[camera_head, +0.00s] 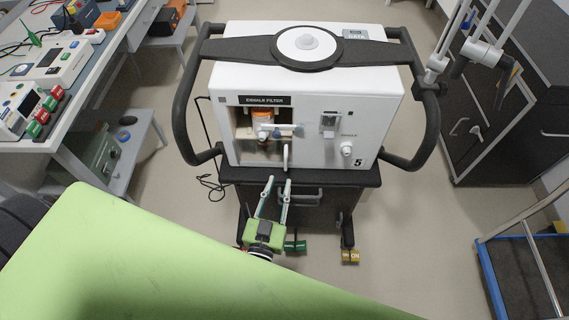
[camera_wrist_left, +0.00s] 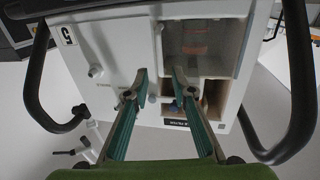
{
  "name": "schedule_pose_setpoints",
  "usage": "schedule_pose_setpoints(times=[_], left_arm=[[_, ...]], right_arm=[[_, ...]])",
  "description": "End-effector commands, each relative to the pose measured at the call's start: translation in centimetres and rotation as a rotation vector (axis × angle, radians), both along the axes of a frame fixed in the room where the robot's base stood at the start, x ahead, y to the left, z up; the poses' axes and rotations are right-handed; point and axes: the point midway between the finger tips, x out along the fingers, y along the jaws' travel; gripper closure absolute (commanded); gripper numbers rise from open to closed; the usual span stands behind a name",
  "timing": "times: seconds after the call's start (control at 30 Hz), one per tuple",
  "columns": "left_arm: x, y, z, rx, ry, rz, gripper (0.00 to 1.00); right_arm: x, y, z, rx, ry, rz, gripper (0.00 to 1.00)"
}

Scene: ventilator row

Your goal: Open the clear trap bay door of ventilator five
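Ventilator five (camera_head: 318,95) is a white cabinet with a "5" label at its lower right; it also shows upside down in the left wrist view (camera_wrist_left: 100,55). The clear trap bay door (camera_wrist_left: 205,45) covers the lower part of the bay under the exhale filter label and looks shut. An orange-banded item shows through it. A white upright handle (camera_head: 285,157) is along the door's right edge in the head view. My left gripper (camera_head: 278,181) is open and empty, just below and in front of this handle, apart from it. My right gripper is not in view.
The exhale filter (camera_head: 263,118) and a blue-grey fitting sit in the open upper bay. Black push handles (camera_head: 183,100) curve around both sides of the cabinet. A bench with instruments (camera_head: 45,75) stands left; dark cabinets (camera_head: 490,130) and a blue cart (camera_head: 530,265) stand right.

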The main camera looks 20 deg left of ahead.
Motion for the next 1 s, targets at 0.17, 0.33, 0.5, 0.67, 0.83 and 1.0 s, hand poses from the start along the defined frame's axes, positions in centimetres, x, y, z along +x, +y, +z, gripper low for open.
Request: schedule_pose_setpoints(times=[0.17, 0.33, 0.5, 0.67, 0.83, 1.0], left_arm=[[3.9, 0.5, 0.1, -0.001, -0.002, -0.001, 0.76], [6.2, 0.8, 0.1, 0.0, -0.002, -0.001, 0.76], [7.3, 1.0, 0.0, 0.0, 0.0, -0.001, 0.76], [7.4, 1.0, 0.0, 0.0, 0.001, -0.001, 0.76], [7.4, 1.0, 0.0, 0.0, 0.0, -0.001, 0.87], [7.3, 1.0, 0.0, 0.0, 0.0, 0.0, 1.0]], right_arm=[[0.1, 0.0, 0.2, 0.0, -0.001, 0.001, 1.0], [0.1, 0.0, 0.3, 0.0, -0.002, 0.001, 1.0], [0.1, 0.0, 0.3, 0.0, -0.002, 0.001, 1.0], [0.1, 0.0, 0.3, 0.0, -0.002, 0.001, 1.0], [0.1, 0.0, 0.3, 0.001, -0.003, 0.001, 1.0], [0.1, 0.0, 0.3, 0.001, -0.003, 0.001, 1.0]])
